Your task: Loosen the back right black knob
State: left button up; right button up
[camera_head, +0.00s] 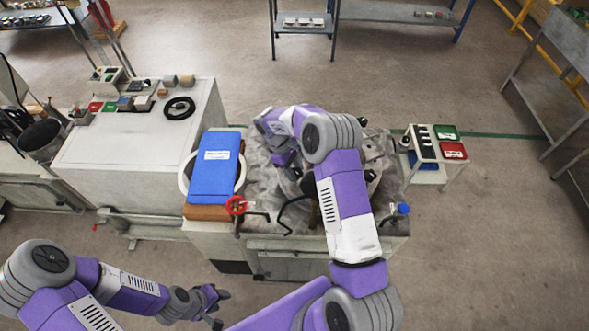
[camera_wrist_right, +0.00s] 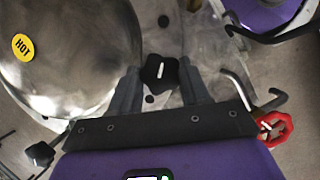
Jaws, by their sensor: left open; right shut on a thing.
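In the right wrist view, a black lobed knob (camera_wrist_right: 160,72) with a pale mark sits beside a shiny metal dome (camera_wrist_right: 75,60) with a yellow HOT label. My right gripper (camera_wrist_right: 160,85) has a finger on each side of this knob and is shut on it. Another black knob (camera_wrist_right: 40,154) shows at the lower left of the wrist view. My left gripper (camera_head: 216,305) is open and empty, low in front of the machine.
A red handwheel (camera_head: 236,205) and bent black rods stand at the machine's front left. A blue case (camera_head: 215,170) lies to the left, beside a white bench (camera_head: 140,150). A small stand (camera_head: 430,175) with red and green trays is at the right.

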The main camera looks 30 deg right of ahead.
jog(key=shift+n, duration=0.3)
jog(key=o, duration=1)
jog(key=shift+o, duration=0.2)
jog(key=v, duration=0.7)
jog(key=shift+r, duration=0.35)
jog(key=shift+a+f, duration=0.1)
jog(key=shift+a, duration=0.1)
